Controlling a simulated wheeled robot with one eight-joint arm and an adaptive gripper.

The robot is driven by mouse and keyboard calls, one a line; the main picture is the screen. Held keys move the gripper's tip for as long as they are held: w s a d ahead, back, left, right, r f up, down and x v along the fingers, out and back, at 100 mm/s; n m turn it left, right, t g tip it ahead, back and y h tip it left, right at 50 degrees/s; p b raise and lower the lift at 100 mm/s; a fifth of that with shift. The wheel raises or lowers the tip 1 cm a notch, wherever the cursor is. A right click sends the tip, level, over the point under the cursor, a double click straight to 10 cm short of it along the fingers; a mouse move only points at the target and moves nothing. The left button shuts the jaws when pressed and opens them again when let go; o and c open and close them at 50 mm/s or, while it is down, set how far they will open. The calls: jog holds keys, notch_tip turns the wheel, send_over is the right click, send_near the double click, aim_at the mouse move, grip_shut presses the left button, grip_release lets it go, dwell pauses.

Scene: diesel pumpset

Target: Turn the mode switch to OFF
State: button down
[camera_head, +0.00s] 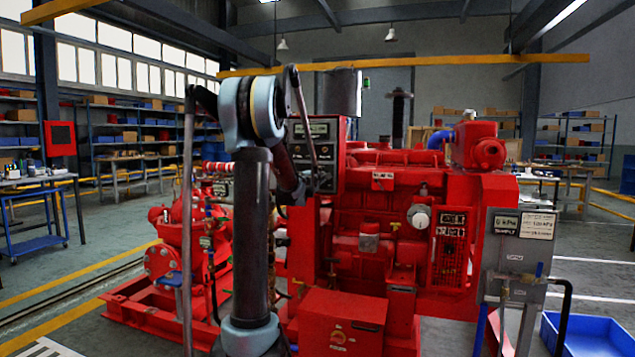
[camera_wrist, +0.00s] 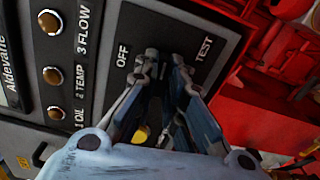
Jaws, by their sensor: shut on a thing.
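The black control panel (camera_head: 322,130) is on the red pumpset, right of my arm in the head view. In the wrist view its face (camera_wrist: 150,30) fills the upper left, turned sideways, with OFF (camera_wrist: 123,56) and TEST (camera_wrist: 204,48) labels. My gripper (camera_wrist: 165,72) is at the panel between these labels, its fingers closed in around the mode switch. The fingers hide nearly all of the switch, so I cannot tell which way it points. In the head view my gripper (camera_head: 318,181) is at the panel's lower part, small and dark.
Several brown round lamps, such as the one by 2 TEMP (camera_wrist: 53,75), line the panel. A yellow round part (camera_wrist: 140,134) shows beside my gripper. A grey box (camera_head: 520,252) stands right of the red engine (camera_head: 375,210). A blue tray (camera_head: 590,333) is at lower right.

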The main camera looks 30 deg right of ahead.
jog(key=shift+n, duration=8.1)
jog(key=c, duration=1.7)
grip_release()
jog(key=shift+w, duration=0.1)
jog(key=v, duration=1.2)
jog(key=shift+f, duration=0.15)
